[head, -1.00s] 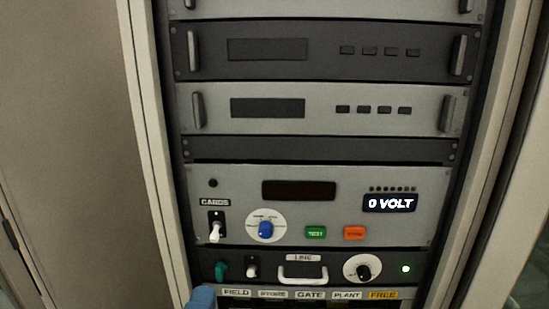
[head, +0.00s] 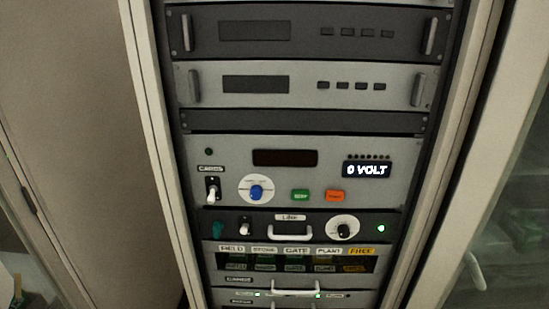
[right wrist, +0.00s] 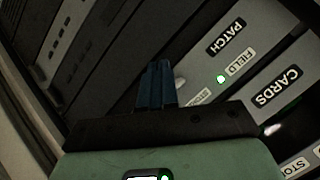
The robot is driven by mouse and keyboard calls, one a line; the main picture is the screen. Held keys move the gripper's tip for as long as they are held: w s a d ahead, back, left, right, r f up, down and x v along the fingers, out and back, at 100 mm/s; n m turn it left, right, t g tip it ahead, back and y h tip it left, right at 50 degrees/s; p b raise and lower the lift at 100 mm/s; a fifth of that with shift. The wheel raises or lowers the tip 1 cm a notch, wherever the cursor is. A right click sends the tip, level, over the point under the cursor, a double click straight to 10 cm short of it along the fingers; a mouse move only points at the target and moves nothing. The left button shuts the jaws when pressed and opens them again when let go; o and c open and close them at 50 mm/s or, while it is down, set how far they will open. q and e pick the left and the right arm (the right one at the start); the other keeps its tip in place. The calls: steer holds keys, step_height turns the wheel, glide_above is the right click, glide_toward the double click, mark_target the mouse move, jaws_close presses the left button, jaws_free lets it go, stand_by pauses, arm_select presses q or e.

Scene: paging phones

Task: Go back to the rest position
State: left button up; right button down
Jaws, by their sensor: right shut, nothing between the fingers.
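In the right wrist view my right gripper (right wrist: 156,82) has its blue fingers together with nothing between them. It is close to a rack panel (right wrist: 228,110) with tilted labels PATCH, FIELD and CARDS and a lit green light. I cannot tell from this view whether the fingers touch the panel. Neither gripper shows in the head view. There the equipment rack (head: 290,122) fills the middle, and its display (head: 367,169) reads 0 VOLT.
The rack has a CARDS switch (head: 212,190), a blue knob (head: 257,189), a LINE handle (head: 293,228) and a black knob (head: 344,229). A lower handle (head: 295,287) sticks out. A glass-paned door (head: 490,215) stands at the right.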

steer(key=s+d+f+n+g, duration=0.1)
steer(key=s+d+f+g, duration=0.45)
steer(key=f, duration=0.55)
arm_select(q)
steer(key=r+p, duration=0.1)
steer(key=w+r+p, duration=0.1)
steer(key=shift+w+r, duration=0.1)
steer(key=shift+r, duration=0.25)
arm_select(e)
steer(key=s+d+f+g, duration=0.2)
steer(key=s+f, duration=0.1)
steer(key=s, duration=0.5)
steer(key=s+d+f+n+g, duration=0.1)
steer(key=s+d+f+g, duration=0.1)
steer(key=s, duration=0.7)
steer(key=s+d+f+g+y, duration=0.1)
steer(key=s+d+f+g, duration=0.1)
steer(key=s+f, duration=0.3)
steer(key=s+d, duration=0.1)
steer(key=s, duration=0.2)
steer(key=shift+s+d+n, duration=0.15)
steer(key=shift+d+n, duration=0.05)
steer(key=shift+n, duration=0.1)
steer(key=shift+f+g, duration=0.1)
steer(key=shift+g, duration=0.15)
